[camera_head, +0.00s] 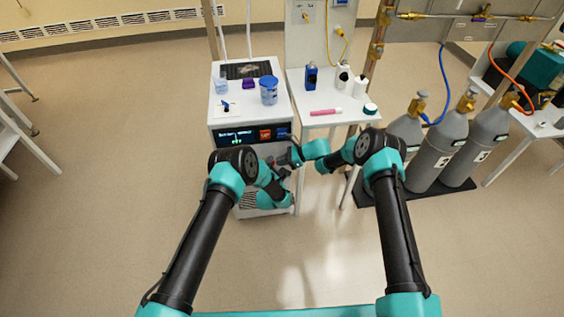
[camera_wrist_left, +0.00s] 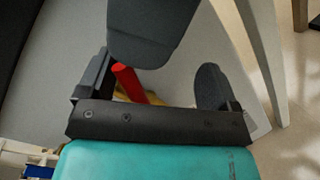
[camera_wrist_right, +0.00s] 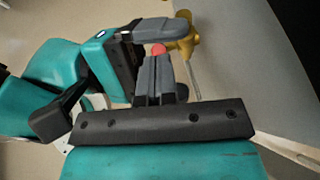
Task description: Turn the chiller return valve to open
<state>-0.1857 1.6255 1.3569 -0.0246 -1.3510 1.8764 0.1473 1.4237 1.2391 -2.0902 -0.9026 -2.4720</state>
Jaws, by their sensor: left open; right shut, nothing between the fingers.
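The valve is a brass body (camera_wrist_right: 181,38) with a red handle on the chiller's side. In the left wrist view the red handle (camera_wrist_left: 130,83) stands between the spread fingers of my left gripper (camera_wrist_left: 152,82), nearer the left finger; I cannot tell whether they touch. My right gripper (camera_wrist_right: 155,72) is shut and empty, its tips close to the handle's red end (camera_wrist_right: 158,50). One dark right finger hides part of the handle in the left wrist view. In the head view the grippers crowd together at the chiller (camera_head: 222,139), and the valve is mostly hidden.
A blue-lidded jar (camera_head: 268,90) and small containers stand on the chiller. A white side table (camera_head: 318,124) on the right holds bottles and a pink object. Grey gas cylinders (camera_head: 436,155) stand further right. The floor in front is clear. My two grippers leave little room between them.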

